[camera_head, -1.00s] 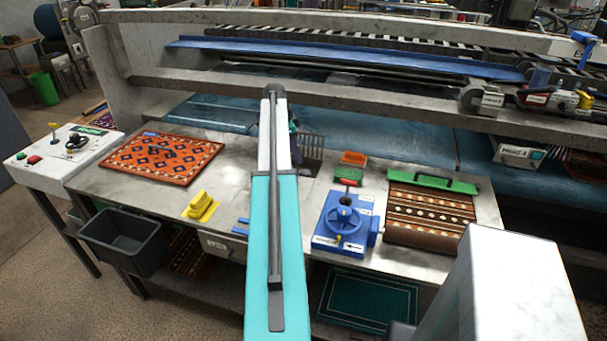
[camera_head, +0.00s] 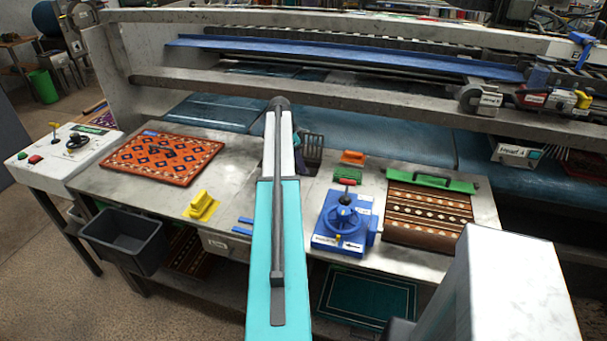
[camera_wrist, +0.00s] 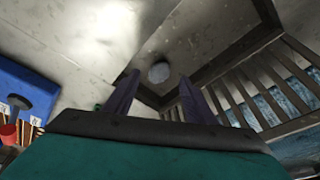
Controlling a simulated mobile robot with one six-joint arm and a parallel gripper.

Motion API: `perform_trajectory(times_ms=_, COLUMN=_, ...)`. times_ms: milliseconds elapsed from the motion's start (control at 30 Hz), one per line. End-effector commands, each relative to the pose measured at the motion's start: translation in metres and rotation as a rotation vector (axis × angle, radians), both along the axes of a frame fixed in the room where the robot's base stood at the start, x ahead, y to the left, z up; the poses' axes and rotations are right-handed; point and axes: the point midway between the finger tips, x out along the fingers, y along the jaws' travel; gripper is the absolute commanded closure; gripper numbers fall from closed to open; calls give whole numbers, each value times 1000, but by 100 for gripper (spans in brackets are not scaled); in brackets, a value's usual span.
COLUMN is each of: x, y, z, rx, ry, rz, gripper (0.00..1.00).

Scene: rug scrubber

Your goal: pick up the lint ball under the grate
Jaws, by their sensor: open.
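The lint ball is a small grey round lump (camera_wrist: 158,72), seen in the wrist view at the edge of a dark-rimmed opening in the metal table. My gripper (camera_wrist: 157,82) is open, with its two dark fingers on either side of the ball in the picture. I cannot tell whether they touch it. The slatted grate (camera_wrist: 270,97) stands to the right of the fingers, apart from the ball in the picture. In the head view, the dark grate (camera_head: 314,150) shows just right of my arm, which hides the ball and the gripper.
A blue clamp device (camera_head: 343,222) and a brown patterned rug piece (camera_head: 430,215) lie right of my arm. An orange block (camera_head: 352,157) sits behind the clamp. A yellow scrubber (camera_head: 201,205) and an orange rug (camera_head: 160,157) are left. A grey beam (camera_head: 400,100) crosses behind.

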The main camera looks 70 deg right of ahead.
Motion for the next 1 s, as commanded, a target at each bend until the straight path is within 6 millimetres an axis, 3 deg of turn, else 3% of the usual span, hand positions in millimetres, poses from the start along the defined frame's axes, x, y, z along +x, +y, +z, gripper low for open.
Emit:
perform_trajectory(times_ms=533, x=-13, y=-9, z=-42, rx=0, ry=0, rz=1, gripper=50)
perform_trajectory(times_ms=1000, x=-13, y=-9, z=-45, rx=0, ry=0, rz=2, gripper=50)
